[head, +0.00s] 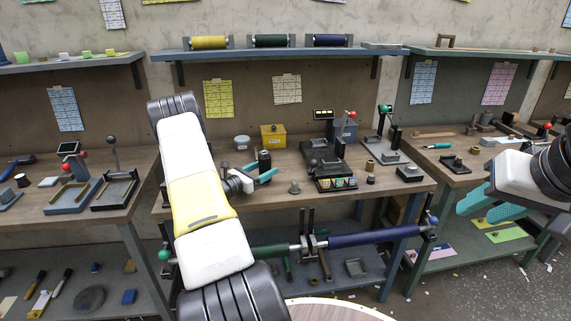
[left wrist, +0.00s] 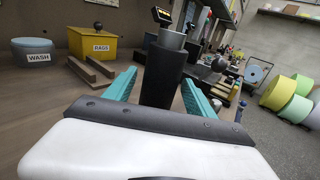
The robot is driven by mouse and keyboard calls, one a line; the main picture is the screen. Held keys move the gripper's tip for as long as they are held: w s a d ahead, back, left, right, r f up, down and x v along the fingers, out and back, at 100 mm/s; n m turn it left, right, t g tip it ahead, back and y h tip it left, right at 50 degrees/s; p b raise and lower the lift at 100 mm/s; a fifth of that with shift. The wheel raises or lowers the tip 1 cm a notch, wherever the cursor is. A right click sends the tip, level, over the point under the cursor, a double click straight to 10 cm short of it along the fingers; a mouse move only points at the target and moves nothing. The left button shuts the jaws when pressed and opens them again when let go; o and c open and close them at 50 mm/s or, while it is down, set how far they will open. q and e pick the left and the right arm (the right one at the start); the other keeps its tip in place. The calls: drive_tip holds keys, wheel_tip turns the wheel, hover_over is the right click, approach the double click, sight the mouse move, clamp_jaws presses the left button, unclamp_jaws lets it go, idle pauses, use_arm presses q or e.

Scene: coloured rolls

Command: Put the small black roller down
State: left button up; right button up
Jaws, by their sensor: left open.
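The small black roller (head: 264,158) stands upright on the middle workbench in the head view. In the left wrist view the black roller (left wrist: 161,82), with a grey upper part, stands upright between the two teal fingers. My left gripper (head: 258,174) is open around it; in the left wrist view its fingers (left wrist: 158,92) sit apart on either side, with a gap showing. The roller's lower end is hidden behind the gripper's body. My right gripper (head: 487,205) is at the far right, with its teal fingers apart and nothing seen between them.
A yellow rags box (head: 273,136) and a round wash tub (head: 242,143) stand behind the roller. A black machine (head: 327,168) is to its right. Yellow, green and blue rolls lie on the upper shelf (head: 265,52). Long green and blue rolls (head: 372,237) hang below the bench front.

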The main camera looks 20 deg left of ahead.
use_arm(q)
drive_tip(key=v, duration=1)
drive_tip(key=shift+s+a, duration=0.1)
drive_tip(key=shift+s, duration=0.2)
drive_tip(key=shift+s+r, duration=0.1)
drive_tip(key=shift+r, duration=0.1)
drive_tip(key=s+d+r+m+g+h, duration=0.3)
drive_tip(key=d+r+m+g, duration=0.4)
drive_tip(key=d, duration=0.6)
drive_tip(key=s+d+r+m+g+h, duration=0.25)
drive_tip(key=d+r+m+g, duration=0.25)
drive_tip(key=d+r+m, duration=0.6)
drive_tip(key=s+d+r+m+y, duration=0.2)
drive_tip(key=s+m+y, duration=0.1)
drive_tip(key=s, duration=0.3)
drive_tip(key=s+d+r+m+t+y, duration=0.1)
drive_tip(key=s+d+r+m+y, duration=0.2)
drive_tip(key=s+m, duration=0.3)
drive_tip(key=s+d+r+m+y, duration=0.2)
drive_tip(key=s+m+y, duration=0.1)
drive_tip(key=s+m, duration=0.2)
drive_tip(key=shift+s+d+y, duration=0.25)
drive_tip(key=shift+s+y, duration=0.1)
drive_tip(key=shift+s, duration=0.8)
drive_tip(key=shift+r, duration=0.15)
